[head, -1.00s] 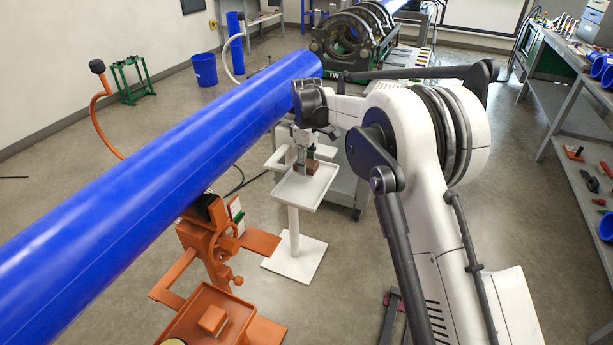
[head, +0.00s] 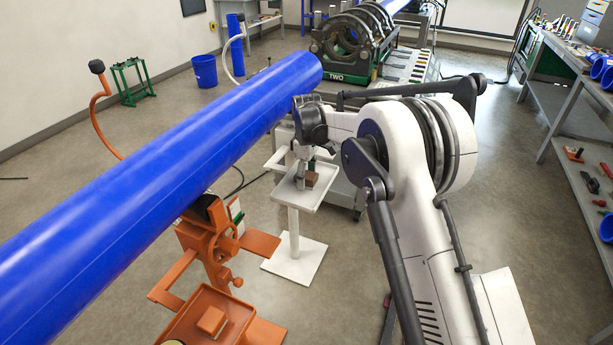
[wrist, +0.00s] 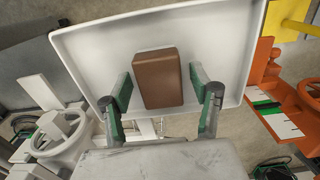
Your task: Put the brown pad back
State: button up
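The brown pad (wrist: 159,78) lies on the white tray (wrist: 220,30) of a stand; the pad shows in the head view (head: 312,179) on the tray (head: 292,194) too. My gripper (wrist: 157,92) is open in the wrist view, with one finger on each side of the pad and a gap between each finger and the pad. In the head view my gripper (head: 305,182) is low at the tray, close to the pad. Whether the fingertips touch the tray is hard to tell.
A long blue pipe (head: 150,155) runs along the left, above an orange pipe stand (head: 215,250). A fusion machine (head: 345,55) stands behind. A workbench (head: 570,60) with tools is at the right. The floor around the white stand is partly clear.

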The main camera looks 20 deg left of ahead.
aim_at(307, 174)
jog(key=shift+r, duration=0.1)
notch_tip(307, 174, up, 12)
jog(key=shift+p, duration=0.45)
jog(key=shift+r, duration=0.1)
jog(key=s+d+r+m+t, duration=0.1)
jog(key=s+d+r+m, duration=0.25)
jog(key=d+r, duration=0.4)
jog(key=s+d+r+m+t+y, duration=0.15)
jog(key=s+d+r, duration=0.3)
jog(key=d, duration=0.65)
jog(key=s+d+r+m+t+h, duration=0.1)
jog(key=s+d+r+m, duration=0.3)
jog(key=d, duration=0.5)
jog(key=s+d+m+t, duration=0.2)
jog(key=s+d+m, duration=0.2)
jog(key=s+d, duration=0.9)
jog(key=s+d+f+m+t, duration=0.1)
jog(key=s+d+f+m, duration=0.1)
jog(key=s, duration=0.4)
jog(key=s+d+f+m, duration=0.2)
jog(key=s+d+f, duration=0.1)
jog(key=s+f, duration=0.2)
jog(key=shift+s+d+t, duration=0.25)
jog(key=shift+s+t, duration=0.1)
jog(key=shift+s, duration=0.75)
jog(key=shift+f, duration=0.1)
